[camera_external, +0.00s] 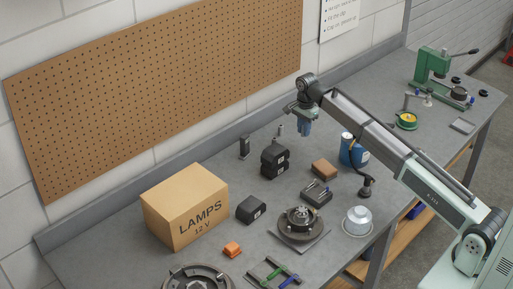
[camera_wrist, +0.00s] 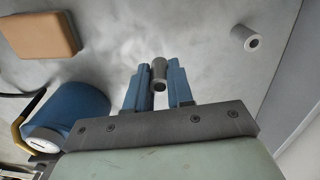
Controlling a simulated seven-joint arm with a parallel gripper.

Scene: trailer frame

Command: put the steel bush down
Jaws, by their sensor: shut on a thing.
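A grey steel bush (camera_wrist: 159,75), a short hollow cylinder, sits between the two blue fingertips of my gripper (camera_wrist: 159,85) in the wrist view. In the external view my gripper (camera_external: 304,129) hangs fingers down over the rear middle of the grey bench (camera_external: 345,105); the held bush is too small to make out there. I cannot tell how high it is above the bench. A second grey bush-like cylinder (camera_wrist: 247,38) stands apart on the bench, to the right in the wrist view.
A blue can (camera_external: 353,151) and a brown block (camera_external: 325,169) stand close by; both show in the wrist view, the can (camera_wrist: 70,112) and block (camera_wrist: 38,28) at left. Black boxes (camera_external: 274,160) are nearby. Bare bench lies behind my gripper, up to the back ledge.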

